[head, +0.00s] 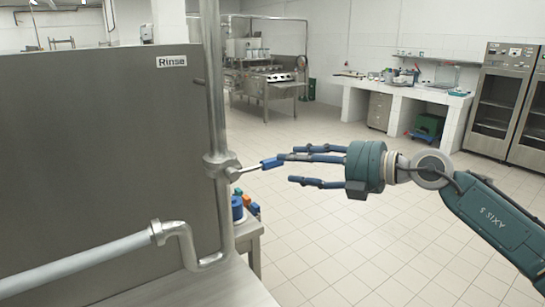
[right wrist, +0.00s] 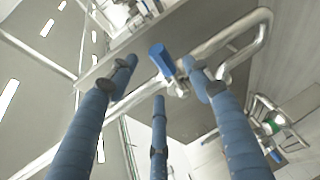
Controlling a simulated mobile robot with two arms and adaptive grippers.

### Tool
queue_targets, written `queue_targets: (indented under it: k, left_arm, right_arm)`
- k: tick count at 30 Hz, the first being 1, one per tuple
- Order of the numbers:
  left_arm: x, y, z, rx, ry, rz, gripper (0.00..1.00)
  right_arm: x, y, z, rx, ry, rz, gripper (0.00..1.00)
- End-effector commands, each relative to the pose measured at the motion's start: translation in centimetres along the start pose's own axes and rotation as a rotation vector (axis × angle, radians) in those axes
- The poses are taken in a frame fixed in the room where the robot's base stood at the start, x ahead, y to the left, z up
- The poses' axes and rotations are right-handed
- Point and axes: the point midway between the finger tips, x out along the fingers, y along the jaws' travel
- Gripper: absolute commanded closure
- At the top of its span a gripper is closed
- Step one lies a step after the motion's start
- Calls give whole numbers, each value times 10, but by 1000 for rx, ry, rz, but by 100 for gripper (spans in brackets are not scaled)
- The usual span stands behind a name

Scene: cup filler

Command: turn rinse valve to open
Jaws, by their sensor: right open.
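The rinse valve is on the steel pipe (head: 215,120) beside the panel with the "Rinse" label (head: 172,61). Its lever has a blue handle (head: 271,163) that points right from the pipe. My right gripper (head: 298,168) is open, with its fingers pointing left toward the handle. The upper fingertips are close to the handle's end in the head view; whether they touch it I cannot tell. In the right wrist view the blue handle (right wrist: 161,58) shows between the spread fingers (right wrist: 158,85), with nothing gripped. My left gripper is not in view.
A pale pipe (head: 80,262) runs along the front left to the valve pipe. Blue and orange items (head: 240,207) stand on a small table behind the pipe. A counter (head: 400,90) and steel cabinets (head: 505,100) are at the back right. The tiled floor between is clear.

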Motion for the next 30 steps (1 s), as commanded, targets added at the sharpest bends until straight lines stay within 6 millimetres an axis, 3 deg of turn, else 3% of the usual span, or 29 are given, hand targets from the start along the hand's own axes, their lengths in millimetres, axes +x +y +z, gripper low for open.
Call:
queue_targets:
  k: [3,10,23,30]
  left_arm:
    - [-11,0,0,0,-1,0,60]
    - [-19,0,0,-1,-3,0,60]
    - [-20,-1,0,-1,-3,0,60]
    - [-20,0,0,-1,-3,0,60]
  right_arm:
    - [25,4,-2,2,3,1,50]
    - [59,3,-1,2,1,2,50]
    - [70,0,0,1,-1,2,50]
    - [70,0,0,1,0,2,96]
